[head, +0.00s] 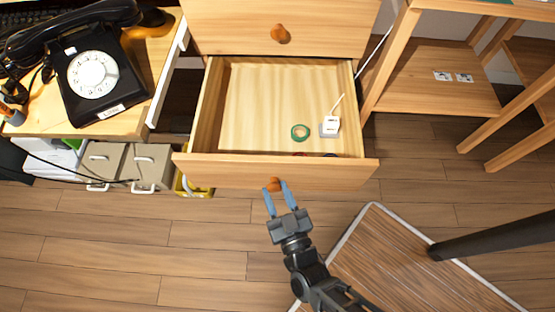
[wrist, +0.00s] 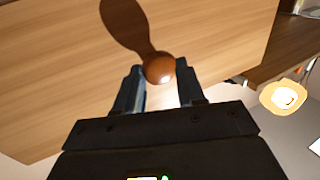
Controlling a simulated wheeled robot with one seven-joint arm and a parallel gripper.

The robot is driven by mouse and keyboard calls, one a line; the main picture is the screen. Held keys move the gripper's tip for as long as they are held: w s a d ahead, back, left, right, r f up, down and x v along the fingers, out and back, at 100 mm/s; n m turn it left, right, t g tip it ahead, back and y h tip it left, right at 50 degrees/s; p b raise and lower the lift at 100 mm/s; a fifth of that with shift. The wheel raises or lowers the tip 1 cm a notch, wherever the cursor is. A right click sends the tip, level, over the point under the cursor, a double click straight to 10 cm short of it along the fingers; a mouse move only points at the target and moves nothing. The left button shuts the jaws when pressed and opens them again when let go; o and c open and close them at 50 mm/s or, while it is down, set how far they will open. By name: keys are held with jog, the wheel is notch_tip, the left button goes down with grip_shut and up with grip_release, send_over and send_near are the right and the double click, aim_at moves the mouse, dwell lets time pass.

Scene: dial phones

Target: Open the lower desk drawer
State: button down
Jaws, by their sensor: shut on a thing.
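The lower desk drawer (head: 200,163) is pulled out in the head view, with its inside showing from above. Its round wooden knob (head: 274,184) is on the middle of the front panel. My gripper (head: 276,188) reaches up from below with its blue fingers on either side of the knob, shut on it. In the wrist view the knob (wrist: 159,68) sits between the fingertips of my gripper (wrist: 160,80), against the wooden drawer front (wrist: 70,70).
An upper drawer (head: 230,30) with its own knob (head: 281,34) is above and looks shut. A black dial phone (head: 93,75) stands on the desk at left. A wooden shelf (head: 430,80) is at right. Wooden floor (head: 130,240) lies clear at lower left.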

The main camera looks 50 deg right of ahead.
jog(key=shift+a, duration=0.1)
jog(key=c, duration=0.7)
grip_release()
jog(key=v, duration=0.7)
jog(key=shift+s+a, duration=0.15)
jog(key=shift+s, duration=0.2)
